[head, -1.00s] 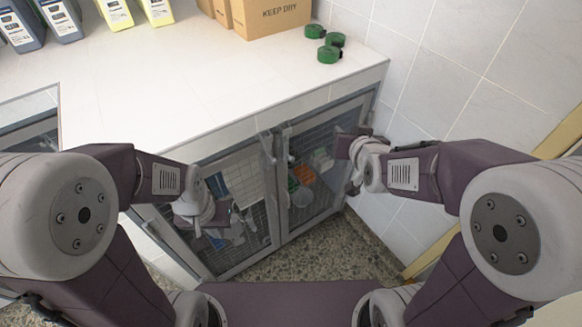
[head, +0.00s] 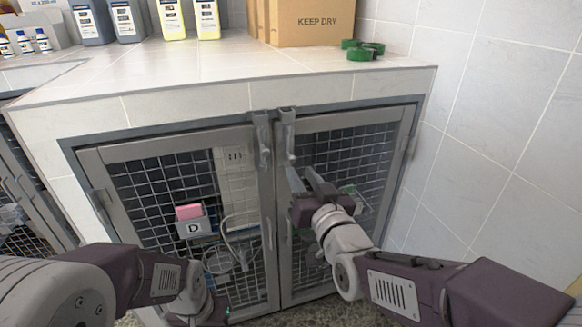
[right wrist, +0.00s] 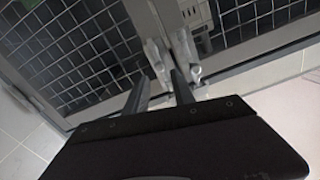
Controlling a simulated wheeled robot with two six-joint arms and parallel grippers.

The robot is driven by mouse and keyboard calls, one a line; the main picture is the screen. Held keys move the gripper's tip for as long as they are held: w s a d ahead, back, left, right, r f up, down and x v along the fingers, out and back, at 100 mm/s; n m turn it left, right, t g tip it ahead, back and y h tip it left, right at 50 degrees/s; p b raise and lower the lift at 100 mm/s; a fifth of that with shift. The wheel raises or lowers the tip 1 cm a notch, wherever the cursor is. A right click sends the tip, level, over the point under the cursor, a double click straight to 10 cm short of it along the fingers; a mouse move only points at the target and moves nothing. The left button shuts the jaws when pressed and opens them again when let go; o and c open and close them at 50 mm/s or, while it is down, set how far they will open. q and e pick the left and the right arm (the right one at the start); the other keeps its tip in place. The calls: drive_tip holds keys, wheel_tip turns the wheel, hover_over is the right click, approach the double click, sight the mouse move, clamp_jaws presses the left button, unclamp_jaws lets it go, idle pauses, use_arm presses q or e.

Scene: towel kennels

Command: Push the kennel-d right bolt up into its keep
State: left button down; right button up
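The kennel with the D label (head: 193,229) has two mesh doors that meet in the middle. The right bolt (head: 284,140) is an upright grey bolt at the top inner corner of the right door, beside the left bolt (head: 262,140). A keep (head: 287,114) sits above it on the frame; I cannot tell whether the bolt is inside it. My right gripper (head: 303,174) is open and empty, just below and right of the right bolt, seemingly apart from it. In the right wrist view the open fingers (right wrist: 160,80) point towards the bolts. My left gripper (head: 205,308) is low at the left, its fingers unclear.
A tiled wall (head: 480,130) closes off the right side. A pink item (head: 189,211) sits in the holder on the left door.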

sight(293, 162)
drive_tip(key=b+x, duration=0.2)
drive_tip(key=x, duration=0.6)
drive_tip(key=shift+f, duration=0.2)
drive_tip(key=shift+w+a, duration=0.1)
drive_tip(key=shift+w, duration=0.2)
drive_tip(key=shift+r, duration=0.1)
clamp_jaws()
idle(0.6)
